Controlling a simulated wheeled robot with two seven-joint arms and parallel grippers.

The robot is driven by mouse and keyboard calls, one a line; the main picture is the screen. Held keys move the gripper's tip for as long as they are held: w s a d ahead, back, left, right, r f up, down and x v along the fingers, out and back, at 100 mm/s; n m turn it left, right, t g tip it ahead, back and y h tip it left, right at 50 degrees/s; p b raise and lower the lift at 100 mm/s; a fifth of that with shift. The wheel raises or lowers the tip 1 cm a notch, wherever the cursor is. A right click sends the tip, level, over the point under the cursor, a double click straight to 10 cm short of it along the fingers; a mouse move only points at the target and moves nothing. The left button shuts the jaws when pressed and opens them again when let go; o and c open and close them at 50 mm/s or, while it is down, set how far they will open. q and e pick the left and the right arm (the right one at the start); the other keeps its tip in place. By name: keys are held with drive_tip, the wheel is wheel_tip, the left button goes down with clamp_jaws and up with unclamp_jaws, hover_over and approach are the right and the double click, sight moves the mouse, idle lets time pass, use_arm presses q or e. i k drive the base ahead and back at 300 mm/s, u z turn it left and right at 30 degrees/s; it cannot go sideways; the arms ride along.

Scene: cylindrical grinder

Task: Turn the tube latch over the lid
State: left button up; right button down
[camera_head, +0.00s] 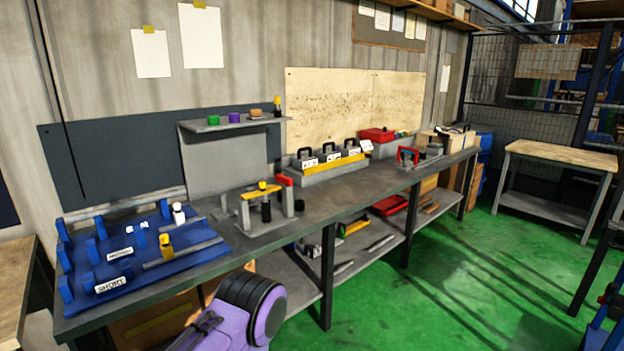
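No part that I can surely call the tube latch or the lid shows at this size. A grey fixture (272,226) stands on the workbench left of centre, with a yellow bar (257,192) across its top, a black cylinder (266,211) under the bar and a red block (284,181) at its back right. A smaller device with a red handle (408,154) stands further right on the bench. A purple and black arm part of mine enters at the bottom. Neither gripper shows.
A blue rack (128,283) with labels fills the bench's left end. A grey case row (328,169) with black handles stands behind. A grey shelf (234,124) holds small coloured items. The lower shelf holds tools. A wooden-topped table (563,157) stands right; green floor (450,280) is clear.

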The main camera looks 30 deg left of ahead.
sight(283, 179)
drive_tip(key=z, duration=0.4)
drive_tip(key=i, duration=2)
drive_tip(key=u, duration=1.35)
drive_tip(key=i, duration=0.75)
drive_tip(key=u, duration=0.75)
